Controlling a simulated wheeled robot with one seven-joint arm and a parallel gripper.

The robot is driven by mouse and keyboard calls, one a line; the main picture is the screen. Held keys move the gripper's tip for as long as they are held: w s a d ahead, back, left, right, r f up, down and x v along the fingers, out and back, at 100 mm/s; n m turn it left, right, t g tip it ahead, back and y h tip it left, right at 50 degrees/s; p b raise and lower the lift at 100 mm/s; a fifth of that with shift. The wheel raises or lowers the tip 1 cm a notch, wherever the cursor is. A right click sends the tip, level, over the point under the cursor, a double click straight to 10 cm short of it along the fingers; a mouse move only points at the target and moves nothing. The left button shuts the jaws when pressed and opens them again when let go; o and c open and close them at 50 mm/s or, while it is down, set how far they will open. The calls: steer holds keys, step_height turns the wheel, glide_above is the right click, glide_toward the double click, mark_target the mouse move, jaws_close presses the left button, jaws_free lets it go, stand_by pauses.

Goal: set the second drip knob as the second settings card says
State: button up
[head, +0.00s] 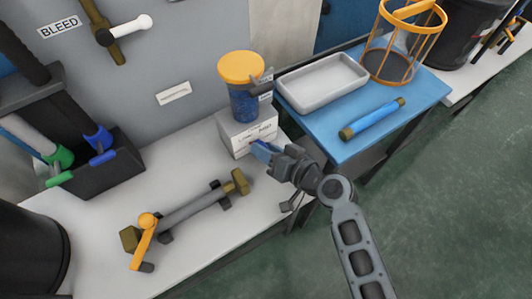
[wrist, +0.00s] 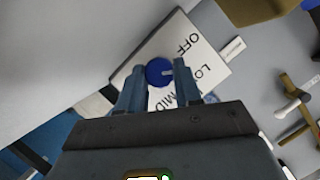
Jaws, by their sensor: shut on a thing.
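The blue drip knob (wrist: 159,71) sits on a white dial plate (wrist: 130,72) lettered OFF, LOW and MID in the wrist view; more lettering is hidden by my gripper. A pale mark on the knob's right side points roughly at LOW. My gripper (wrist: 160,88) has its two blue fingers on either side of the knob, shut on it. In the head view my gripper (head: 262,151) is at the front of the white box (head: 236,128) under the yellow-lidded jar (head: 242,92). A small card (head: 173,94) is on the wall; its text is too small to read.
A pipe fitting with an orange handle (head: 147,222) lies on the white bench to the left. A blue table (head: 420,90) at right carries a white tray (head: 322,83), a blue cylinder (head: 372,119) and an orange cage (head: 405,40). The floor at right is clear.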

steer(key=m+b, duration=0.1)
steer(key=b, duration=0.1)
steer(key=m+y+b, duration=0.1)
steer(key=shift+d+f+m+b, duration=0.1)
steer(key=shift+f+m+b, duration=0.2)
steer(key=shift+b, duration=0.05)
steer(key=shift+w+m+y+b, duration=0.1)
steer(key=shift+m+y+b, duration=0.3)
steer(key=shift+m+b, duration=0.1)
steer(key=shift+r+g, duration=0.15)
steer(key=shift+g, duration=0.15)
steer(key=o, duration=1)
steer(key=shift+o, duration=0.2)
steer(key=shift+v, duration=3.95)
steer(key=shift+d, duration=0.1)
